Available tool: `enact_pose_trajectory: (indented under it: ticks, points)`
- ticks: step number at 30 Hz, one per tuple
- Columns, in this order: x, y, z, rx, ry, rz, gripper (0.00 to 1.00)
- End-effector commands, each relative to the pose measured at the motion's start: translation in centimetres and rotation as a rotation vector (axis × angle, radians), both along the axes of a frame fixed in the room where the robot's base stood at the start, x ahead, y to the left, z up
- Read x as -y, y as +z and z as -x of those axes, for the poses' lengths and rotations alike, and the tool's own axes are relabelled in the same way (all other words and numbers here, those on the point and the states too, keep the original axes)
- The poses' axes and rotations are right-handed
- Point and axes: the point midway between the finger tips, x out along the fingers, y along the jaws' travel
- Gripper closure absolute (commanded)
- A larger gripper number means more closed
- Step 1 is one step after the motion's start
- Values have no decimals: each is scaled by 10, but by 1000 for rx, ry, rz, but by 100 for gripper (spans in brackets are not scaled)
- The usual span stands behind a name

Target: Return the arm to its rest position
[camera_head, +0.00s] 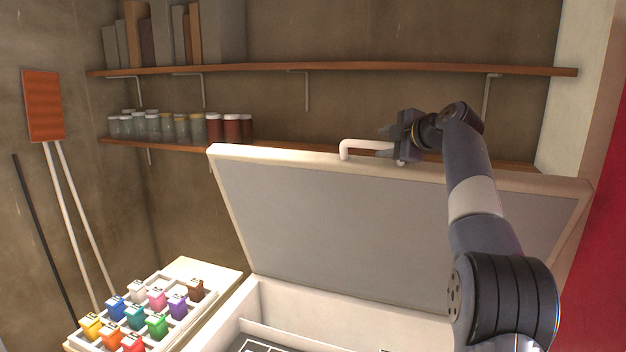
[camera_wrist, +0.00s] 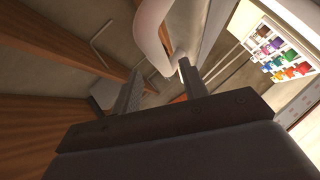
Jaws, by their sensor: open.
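My gripper (camera_head: 392,131) is open at the top edge of a raised lid (camera_head: 400,215), next to the lid's white handle (camera_head: 349,146). My arm reaches up to it from the lower right, bent at the elbow. In the wrist view the two fingers of my gripper (camera_wrist: 160,85) stand apart, with the white handle (camera_wrist: 152,35) close to their tips. The bend of the handle shows near the right finger; I cannot tell whether it touches. The gripper covers the right part of the handle in the head view.
The lid stands open over a pale box (camera_head: 290,305). A tray of coloured blocks (camera_head: 215,270) sits at its left. Behind are an upper shelf (camera_head: 340,67) with books and a lower shelf (camera_head: 175,144) with jars. A red panel (camera_head: 605,240) is at the right.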

Motion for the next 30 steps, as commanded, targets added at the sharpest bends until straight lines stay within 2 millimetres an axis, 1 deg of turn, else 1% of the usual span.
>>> enact_pose_trajectory:
  ticks: [1, 6, 11, 13, 15, 30]
  points:
    - [-6, 0, -10, -3, 3, -1, 59]
    - [-18, -10, -36, -2, 2, -1, 59]
    - [-27, -17, -52, -1, 1, 0, 59]
    - [-28, -23, -51, 1, 1, 0, 59]
    - [-29, -25, -50, 1, 0, 0, 59]
    - [-33, -23, -48, 0, 2, 0, 59]
